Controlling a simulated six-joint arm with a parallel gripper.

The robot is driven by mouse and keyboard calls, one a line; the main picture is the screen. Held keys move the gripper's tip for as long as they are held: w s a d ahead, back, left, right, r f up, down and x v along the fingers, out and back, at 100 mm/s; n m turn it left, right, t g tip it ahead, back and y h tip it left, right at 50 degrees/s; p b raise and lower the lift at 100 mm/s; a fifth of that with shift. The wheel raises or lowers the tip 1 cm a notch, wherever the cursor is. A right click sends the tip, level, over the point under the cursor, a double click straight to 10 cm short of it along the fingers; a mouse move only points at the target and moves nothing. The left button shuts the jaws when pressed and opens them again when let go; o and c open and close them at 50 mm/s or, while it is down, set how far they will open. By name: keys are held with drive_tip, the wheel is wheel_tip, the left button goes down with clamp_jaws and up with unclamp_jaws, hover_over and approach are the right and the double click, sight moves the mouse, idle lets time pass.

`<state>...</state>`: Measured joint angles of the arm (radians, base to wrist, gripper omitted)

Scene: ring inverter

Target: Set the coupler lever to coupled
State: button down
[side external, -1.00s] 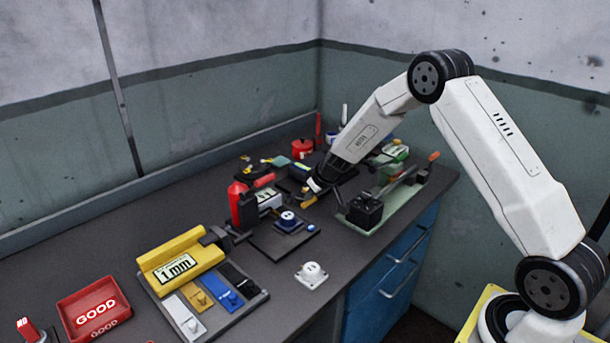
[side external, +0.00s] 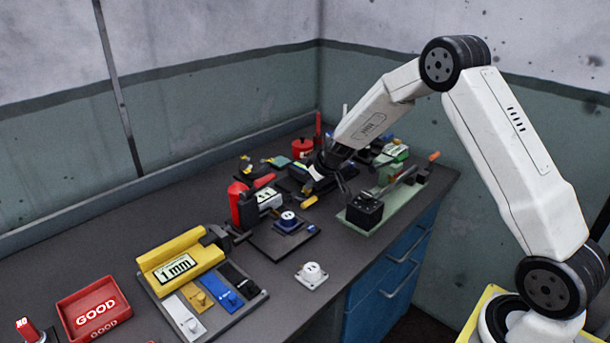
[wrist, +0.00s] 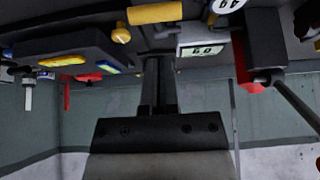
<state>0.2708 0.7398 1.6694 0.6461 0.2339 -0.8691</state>
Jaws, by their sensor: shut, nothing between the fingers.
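My gripper (wrist: 158,85) points into the wrist view with its dark fingers together and nothing between them. In the side view my gripper (side external: 344,186) is above the bench, left of the green base plate, with its fingertips small and hard to make out. A lever with an orange-red tip (side external: 433,156) rises at the far end of the green plate (side external: 385,218). A red device with a red handle (side external: 264,181) stands to the left; its rod (wrist: 292,101) shows at the right of the wrist view. No label tells me which is the coupler lever.
A yellow cylinder (wrist: 155,13) and a small display (wrist: 203,50) are near my fingers in the wrist view. A black block (side external: 364,210) sits on the green plate. A white dial (side external: 312,274) stands at the front edge. The red tray (side external: 95,308) is at left.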

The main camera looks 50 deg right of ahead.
drive_tip(key=s, duration=0.8)
idle(0.6)
drive_tip(key=shift+s, duration=0.15)
idle(0.4)
drive_tip(key=s+a+r+g, duration=0.2)
drive_tip(key=s+a, duration=0.4)
drive_tip(key=s, duration=0.4)
drive_tip(key=s+a+r+g, duration=0.1)
drive_tip(key=s+a+r, duration=0.1)
drive_tip(key=s+a, duration=0.5)
drive_tip(key=s, duration=0.2)
drive_tip(key=shift+s+r+g, duration=0.2)
drive_tip(key=shift+s+g, duration=0.2)
